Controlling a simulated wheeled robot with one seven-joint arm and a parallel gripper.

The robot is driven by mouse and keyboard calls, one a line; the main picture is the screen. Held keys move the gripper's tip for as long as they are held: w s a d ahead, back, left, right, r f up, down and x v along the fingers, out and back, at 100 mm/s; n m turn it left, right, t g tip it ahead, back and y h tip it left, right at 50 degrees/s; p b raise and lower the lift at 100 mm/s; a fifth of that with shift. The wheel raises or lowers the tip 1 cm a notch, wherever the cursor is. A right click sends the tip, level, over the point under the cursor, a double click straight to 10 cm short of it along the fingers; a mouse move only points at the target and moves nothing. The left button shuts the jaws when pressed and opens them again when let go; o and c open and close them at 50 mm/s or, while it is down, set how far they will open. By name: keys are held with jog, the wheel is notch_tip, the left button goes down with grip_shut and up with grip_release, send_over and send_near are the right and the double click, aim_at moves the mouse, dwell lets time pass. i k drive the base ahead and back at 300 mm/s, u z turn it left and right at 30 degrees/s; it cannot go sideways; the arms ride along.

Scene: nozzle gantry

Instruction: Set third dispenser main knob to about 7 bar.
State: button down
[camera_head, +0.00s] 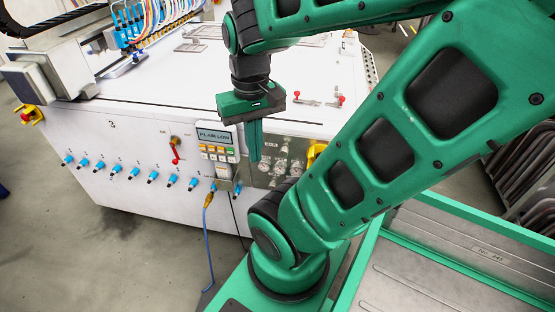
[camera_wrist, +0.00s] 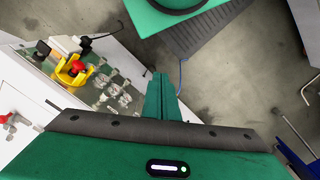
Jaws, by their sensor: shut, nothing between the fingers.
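The dispenser panel (camera_head: 283,165) is on the front face of the white machine, with several small round gauges and knobs. I cannot tell which knob is the third dispenser's main one, and no pressure reading is legible. In the wrist view the panel (camera_wrist: 112,75) lies to the left of my gripper, with a cluster of pale round dials (camera_wrist: 118,97). My gripper (camera_head: 255,158) is shut and empty, pointing down in front of the panel's left part in the head view. It also shows in the wrist view (camera_wrist: 161,76), apart from the panel as far as I see.
A keypad with a display (camera_head: 217,142) sits left of the panel. A red-handled switch (camera_head: 175,150) and a row of blue connectors (camera_head: 153,176) are farther left. A yellow-based red button (camera_wrist: 75,68) is on the panel. A blue cable (camera_head: 207,240) hangs to the floor.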

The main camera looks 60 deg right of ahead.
aim_at(283, 151)
jog(key=z, duration=1.55)
